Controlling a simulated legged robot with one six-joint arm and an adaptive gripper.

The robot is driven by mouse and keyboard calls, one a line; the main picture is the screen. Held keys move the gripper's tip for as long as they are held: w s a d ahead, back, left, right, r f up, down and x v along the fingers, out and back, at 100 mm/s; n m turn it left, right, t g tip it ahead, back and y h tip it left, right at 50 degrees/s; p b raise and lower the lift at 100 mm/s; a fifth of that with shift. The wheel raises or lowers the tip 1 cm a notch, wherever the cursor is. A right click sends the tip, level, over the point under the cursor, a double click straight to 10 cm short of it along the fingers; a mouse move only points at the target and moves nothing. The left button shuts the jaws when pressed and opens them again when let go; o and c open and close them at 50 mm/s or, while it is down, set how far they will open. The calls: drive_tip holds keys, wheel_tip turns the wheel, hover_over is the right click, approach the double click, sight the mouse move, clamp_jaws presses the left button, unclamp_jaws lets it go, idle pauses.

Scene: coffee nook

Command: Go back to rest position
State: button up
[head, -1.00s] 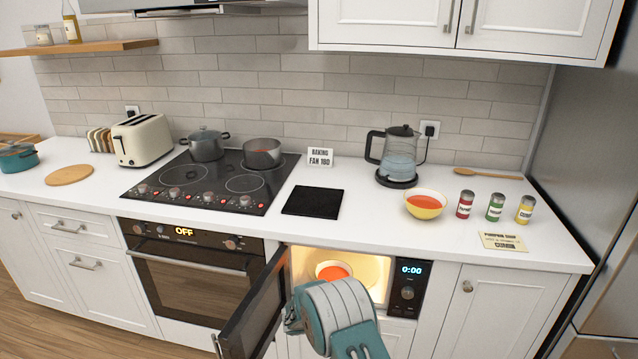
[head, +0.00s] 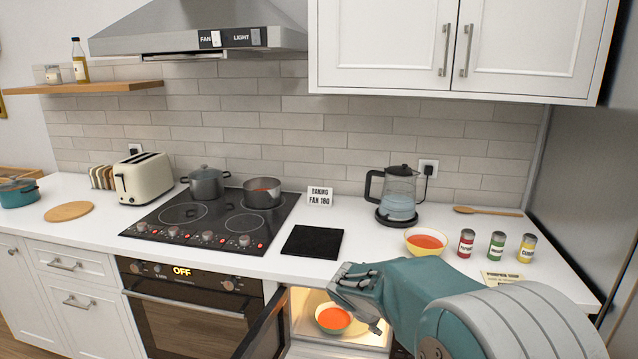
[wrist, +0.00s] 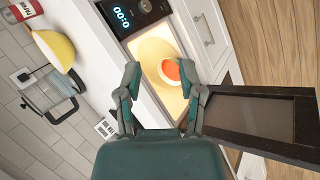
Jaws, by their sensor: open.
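My gripper (head: 362,297) is raised in front of the open microwave in the head view, with my arm reaching in from the lower right. In the wrist view my gripper (wrist: 162,82) has its two fingers apart with nothing between them. A bowl of orange soup (head: 333,318) sits inside the lit microwave (head: 303,303); the bowl also shows in the wrist view (wrist: 171,71), beyond the fingers and apart from them. The microwave door (head: 266,325) stands open to the left. My arm hides the microwave's right side in the head view; its display reads 0:00 in the wrist view.
A second bowl of orange soup (head: 426,241), a kettle (head: 398,195) and several spice cans (head: 497,246) stand on the counter. A black mat (head: 312,241) lies left of the kettle. Pots (head: 205,184) stand on the cooktop (head: 200,237). The range hood (head: 200,35) hangs above.

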drive_tip(key=s+d+r+m+y, duration=0.1)
drive_tip(key=s+r+m, duration=0.3)
drive_tip(key=s, duration=1.1)
drive_tip(key=s+r+m+t+y, duration=0.1)
drive_tip(key=s+r+m+y, duration=0.3)
drive_tip(key=s, duration=1)
wheel_tip(320, 180, up, 3)
drive_tip(key=shift+s+d+f+m, duration=0.2)
drive_tip(key=shift+s+d+m, duration=0.15)
drive_tip(key=shift+m, duration=0.15)
